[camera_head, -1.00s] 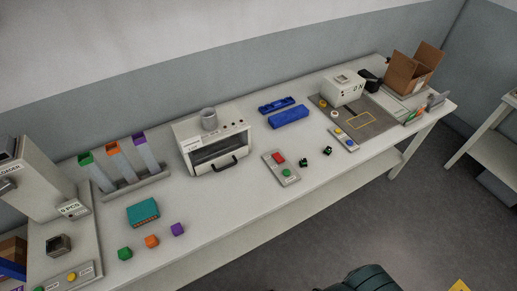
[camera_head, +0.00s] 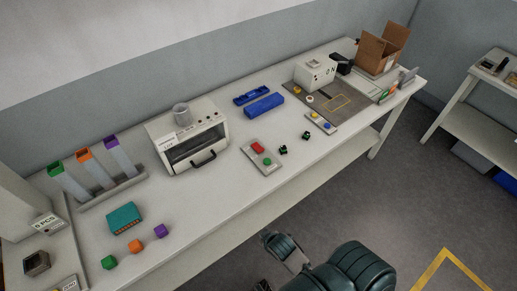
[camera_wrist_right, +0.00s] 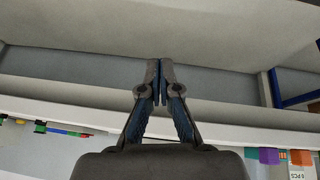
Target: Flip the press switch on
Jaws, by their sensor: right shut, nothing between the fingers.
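A white box-shaped machine (camera_head: 313,73) stands on a grey mat at the far right part of the table, with lettering on its front that may read "ON". A small panel with a yellow and a blue button (camera_head: 321,122) lies at the mat's near edge. Another panel with a red and a green button (camera_head: 262,157) lies mid-table. I cannot tell which of these is the press switch. My right gripper (camera_wrist_right: 160,80) is shut and empty in the right wrist view, apart from any object. My left gripper is not in view.
A white oven-like machine (camera_head: 188,135) with a grey cup on top stands left of centre. Blue parts (camera_head: 263,105), small dark green pieces (camera_head: 283,150) and a cardboard box (camera_head: 382,48) are on the table (camera_head: 220,205).

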